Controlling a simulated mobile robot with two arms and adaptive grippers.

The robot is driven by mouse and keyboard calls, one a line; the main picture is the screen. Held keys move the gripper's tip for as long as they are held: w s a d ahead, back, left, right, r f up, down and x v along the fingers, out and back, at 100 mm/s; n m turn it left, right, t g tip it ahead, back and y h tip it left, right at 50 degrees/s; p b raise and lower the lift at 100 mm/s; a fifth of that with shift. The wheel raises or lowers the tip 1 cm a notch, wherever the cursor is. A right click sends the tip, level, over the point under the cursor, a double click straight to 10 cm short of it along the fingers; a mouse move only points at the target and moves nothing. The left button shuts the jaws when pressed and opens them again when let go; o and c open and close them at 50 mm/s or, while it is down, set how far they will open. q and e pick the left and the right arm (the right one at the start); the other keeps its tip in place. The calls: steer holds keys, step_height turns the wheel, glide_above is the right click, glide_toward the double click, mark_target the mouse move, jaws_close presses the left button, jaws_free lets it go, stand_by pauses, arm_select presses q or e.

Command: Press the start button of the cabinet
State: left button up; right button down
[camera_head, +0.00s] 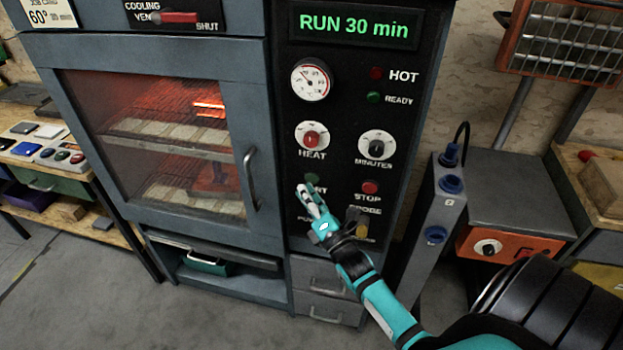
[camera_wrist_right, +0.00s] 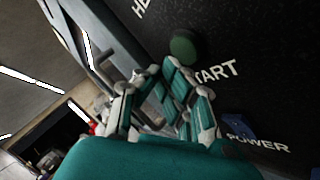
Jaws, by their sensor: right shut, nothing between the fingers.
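The cabinet (camera_head: 272,75) is a grey oven-like unit with a glass door on the left and a black control panel on the right. The green start button (camera_head: 312,178) sits below the heat knob, partly hidden by my right gripper (camera_head: 308,189). In the right wrist view the start button (camera_wrist_right: 186,46) is round and dark green, above the "START" label. My right gripper is shut and empty, its fingertips (camera_wrist_right: 157,69) just beside the button; I cannot tell whether they touch it. The display (camera_head: 355,29) reads "RUN 30 min". My left gripper is out of view.
The red stop button (camera_head: 370,187) is right of the start button. The heat knob (camera_head: 312,138) and minutes knob (camera_head: 377,148) are above. A blue power switch (camera_wrist_right: 236,126) is below. The door handle (camera_head: 251,180) sticks out at left. A grey post (camera_head: 437,205) stands at right.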

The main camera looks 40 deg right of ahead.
steer(key=shift+s+a+p, duration=0.85)
steer(key=shift+s+a, duration=0.75)
steer(key=shift+a, duration=0.3)
steer(key=s+a+f+m+g+y, duration=0.1)
steer(key=s+a+f+m+g, duration=0.2)
steer(key=f, duration=0.8)
steer(key=s+a+f+m+g, duration=0.1)
steer(key=s+f+m+g, duration=0.3)
steer(key=f, duration=0.6)
steer(key=s+a+f+m+g+y, duration=0.1)
steer(key=s+a+f+m+g, duration=0.2)
steer(key=f, duration=0.8)
steer(key=s+f+m+g, duration=0.3)
steer(key=s+f, duration=0.3)
steer(key=s, duration=0.5)
steer(key=s+f+m+g, duration=0.3)
steer(key=s+f+m, duration=0.1)
steer(key=s, duration=0.7)
steer(key=s+f+m+g, duration=0.3)
steer(key=s+f, duration=0.4)
steer(key=s, duration=0.4)
steer(key=shift+f+m+g, duration=0.3)
steer(key=shift+f+m, duration=0.05)
steer(key=shift+m, duration=0.05)
